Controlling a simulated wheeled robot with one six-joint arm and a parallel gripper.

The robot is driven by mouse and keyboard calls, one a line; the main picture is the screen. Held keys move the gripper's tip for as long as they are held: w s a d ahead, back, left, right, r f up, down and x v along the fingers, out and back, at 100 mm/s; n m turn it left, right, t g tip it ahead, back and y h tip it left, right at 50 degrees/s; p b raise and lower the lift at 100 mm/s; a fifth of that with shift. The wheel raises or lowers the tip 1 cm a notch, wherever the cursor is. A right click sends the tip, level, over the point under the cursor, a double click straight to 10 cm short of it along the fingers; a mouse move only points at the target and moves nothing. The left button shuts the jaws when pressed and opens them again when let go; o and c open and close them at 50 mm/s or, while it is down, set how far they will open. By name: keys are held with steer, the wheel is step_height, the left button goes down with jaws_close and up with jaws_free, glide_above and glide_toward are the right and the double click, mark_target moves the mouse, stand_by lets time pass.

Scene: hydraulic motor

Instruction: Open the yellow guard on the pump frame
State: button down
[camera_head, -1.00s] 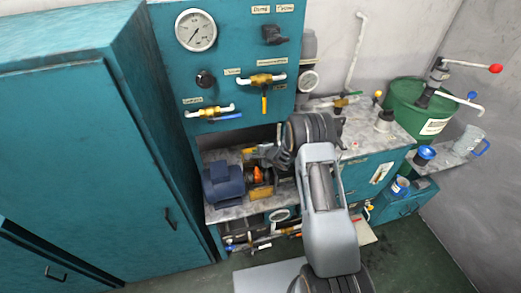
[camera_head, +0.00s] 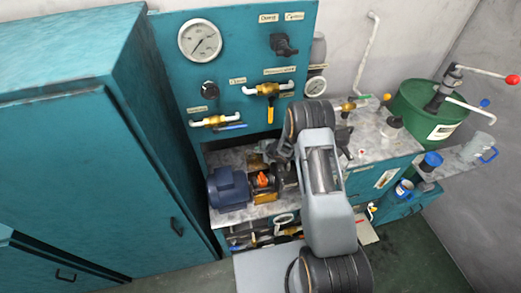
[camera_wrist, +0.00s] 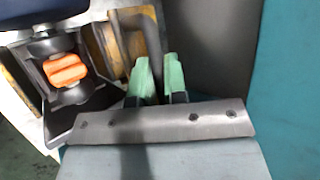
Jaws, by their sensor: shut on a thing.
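The yellow guard (camera_head: 257,161) is at the back of the pump frame, behind the orange coupling (camera_head: 262,180) beside the blue motor (camera_head: 228,188). It is partly hidden by my arm. The coupling shows uncovered from above. In the wrist view, the guard's yellow edge (camera_wrist: 106,45) stands left of my gripper (camera_wrist: 160,78). The green fingertips are shut on a dark bar (camera_wrist: 152,38) that appears to be the guard's handle. The orange coupling (camera_wrist: 65,69) shows to the left. The exact contact is hard to see.
The teal panel (camera_head: 235,65) with gauge and valves rises behind the pump bay. A tall teal cabinet (camera_head: 80,140) stands to the left. A green drum (camera_head: 435,115) and a clear jug (camera_head: 478,148) are at the right. Pipes (camera_head: 265,235) run below the shelf.

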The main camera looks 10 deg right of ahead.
steer(key=shift+a, duration=0.15)
steer(key=c, duration=1.4)
jaws_free()
steer(key=shift+a, duration=0.1)
steer(key=shift+o, duration=1.1)
steer(key=shift+d, duration=0.2)
steer(key=shift+s, duration=0.1)
steer(key=v, duration=1.3)
steer(key=shift+s+r+b, duration=0.25)
steer(key=shift+b, duration=0.2)
steer(key=shift+d, duration=0.1)
